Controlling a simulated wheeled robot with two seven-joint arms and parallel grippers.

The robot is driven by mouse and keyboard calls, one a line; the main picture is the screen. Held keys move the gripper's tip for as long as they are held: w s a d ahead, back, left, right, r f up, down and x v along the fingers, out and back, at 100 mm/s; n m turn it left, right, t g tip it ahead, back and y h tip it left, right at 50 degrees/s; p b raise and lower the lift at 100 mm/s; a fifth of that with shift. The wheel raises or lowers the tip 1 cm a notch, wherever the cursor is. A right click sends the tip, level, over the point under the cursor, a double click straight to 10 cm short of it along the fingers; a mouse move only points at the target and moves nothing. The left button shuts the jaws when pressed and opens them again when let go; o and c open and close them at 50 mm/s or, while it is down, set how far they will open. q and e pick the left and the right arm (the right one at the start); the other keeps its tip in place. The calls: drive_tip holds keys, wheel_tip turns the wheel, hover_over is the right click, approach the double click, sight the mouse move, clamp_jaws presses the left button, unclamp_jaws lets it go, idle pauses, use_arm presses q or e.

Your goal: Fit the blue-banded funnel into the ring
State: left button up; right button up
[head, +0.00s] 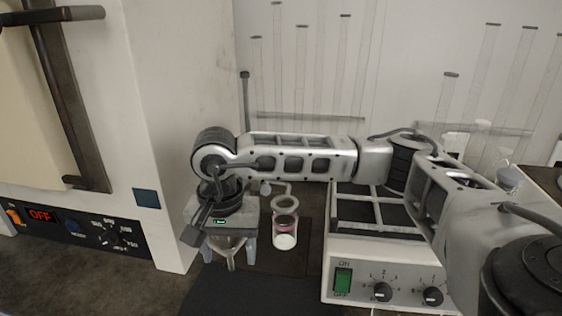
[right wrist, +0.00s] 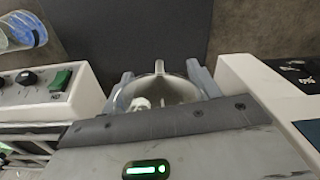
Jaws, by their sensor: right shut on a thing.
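My right gripper (head: 229,243) points down and is shut on a clear funnel (head: 229,257), held by its upper part with the stem downward. The funnel also shows between the fingers in the right wrist view (right wrist: 160,90); its band colour cannot be made out. A small grey ring (head: 285,203) is to the right of the gripper, on an arm from the stand rod (head: 244,110). The funnel is apart from the ring, left of it and nearer to me. My left gripper is not in view.
A pink-banded jar (head: 286,228) with white contents stands below the ring. The sieve shaker (head: 350,278) is on the right, the oven (head: 170,215) on the left. A blue-banded vessel (right wrist: 25,30) shows at the right wrist view's upper left. A dark mat (head: 240,303) lies in front.

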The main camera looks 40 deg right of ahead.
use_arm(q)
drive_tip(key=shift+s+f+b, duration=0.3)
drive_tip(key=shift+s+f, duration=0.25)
use_arm(e)
drive_tip(key=w+d+r+n, duration=0.1)
drive_tip(key=w+d+n, duration=0.1)
drive_tip(key=d+n, duration=0.7)
drive_tip(key=w+d+r+n, duration=0.2)
drive_tip(key=d+n, duration=0.7)
drive_tip(key=n, duration=1.2)
drive_tip(key=shift+w+r, duration=0.25)
drive_tip(key=shift+w, duration=0.35)
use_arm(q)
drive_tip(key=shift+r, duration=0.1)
use_arm(e)
drive_tip(key=shift+d, duration=0.1)
use_arm(q)
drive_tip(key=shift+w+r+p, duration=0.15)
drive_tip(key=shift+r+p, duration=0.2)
drive_tip(key=shift+p, duration=0.1)
use_arm(e)
drive_tip(key=shift+f, duration=0.15)
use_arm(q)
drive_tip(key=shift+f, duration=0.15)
use_arm(e)
drive_tip(key=shift+f, duration=0.25)
